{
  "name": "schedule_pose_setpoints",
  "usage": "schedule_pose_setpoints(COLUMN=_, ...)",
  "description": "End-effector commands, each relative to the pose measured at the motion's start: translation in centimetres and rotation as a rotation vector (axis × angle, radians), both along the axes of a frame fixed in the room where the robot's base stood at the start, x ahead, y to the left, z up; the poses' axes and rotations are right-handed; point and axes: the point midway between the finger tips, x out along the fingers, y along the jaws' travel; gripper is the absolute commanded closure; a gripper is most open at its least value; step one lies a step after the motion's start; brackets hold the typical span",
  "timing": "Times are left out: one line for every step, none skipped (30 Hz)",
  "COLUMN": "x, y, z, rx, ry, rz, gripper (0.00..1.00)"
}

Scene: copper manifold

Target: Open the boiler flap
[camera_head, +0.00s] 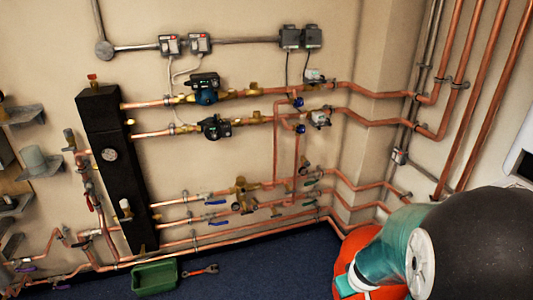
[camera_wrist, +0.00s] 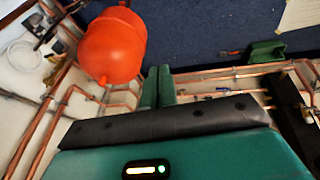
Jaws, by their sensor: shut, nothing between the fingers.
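A white casing (camera_head: 515,148) with a dark panel at its lower edge is cut off at the right edge of the head view. It may be the boiler, but I cannot make out a flap on it. No boiler shows clearly in the wrist view. My gripper (camera_wrist: 157,72) is in the wrist view, its two green fingers close together and empty. They point towards the blue floor, beside an orange-red vessel.
The orange-red vessel (camera_wrist: 112,45) stands close to my fingers; part of it shows behind my arm in the head view (camera_head: 362,243). Copper pipes, pumps and valves cover the walls. A green tray (camera_head: 155,278) and a red-handled tool (camera_head: 200,271) lie on the floor.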

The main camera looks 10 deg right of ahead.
Motion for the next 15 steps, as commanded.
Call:
schedule_pose_setpoints(x=0.4, y=1.5, z=1.9, rx=0.04, ry=-0.029, rz=0.005, gripper=1.0)
schedule_pose_setpoints(x=0.5, y=2.4, z=2.9, rx=0.064, ry=-0.039, rz=0.006, gripper=1.0)
schedule_pose_setpoints(x=0.5, y=3.5, z=4.2, rx=0.091, ry=-0.051, rz=0.008, gripper=1.0)
schedule_pose_setpoints(x=0.5, y=4.3, z=5.2, rx=0.111, ry=-0.06, rz=0.008, gripper=1.0)
schedule_pose_setpoints(x=0.4, y=5.0, z=6.2, rx=0.129, ry=-0.066, rz=0.01, gripper=1.0)
schedule_pose_setpoints(x=0.2, y=6.0, z=7.5, rx=0.149, ry=-0.075, rz=0.012, gripper=1.0)
schedule_pose_setpoints(x=0.0, y=6.8, z=8.5, rx=0.163, ry=-0.081, rz=0.015, gripper=1.0)
schedule_pose_setpoints(x=-0.3, y=7.4, z=9.5, rx=0.175, ry=-0.087, rz=0.015, gripper=1.0)
schedule_pose_setpoints(x=-0.7, y=8.2, z=10.8, rx=0.189, ry=-0.094, rz=0.017, gripper=1.0)
schedule_pose_setpoints(x=-1.1, y=8.8, z=11.7, rx=0.195, ry=-0.098, rz=0.017, gripper=1.0)
schedule_pose_setpoints(x=-1.5, y=9.4, z=12.7, rx=0.203, ry=-0.103, rz=0.016, gripper=1.0)
schedule_pose_setpoints(x=-2.1, y=10.1, z=13.9, rx=0.208, ry=-0.108, rz=0.016, gripper=1.0)
schedule_pose_setpoints(x=-2.6, y=10.6, z=14.8, rx=0.211, ry=-0.112, rz=0.014, gripper=1.0)
schedule_pose_setpoints(x=-3.1, y=11.1, z=15.7, rx=0.212, ry=-0.116, rz=0.013, gripper=1.0)
schedule_pose_setpoints(x=-3.9, y=11.6, z=16.8, rx=0.212, ry=-0.122, rz=0.007, gripper=1.0)
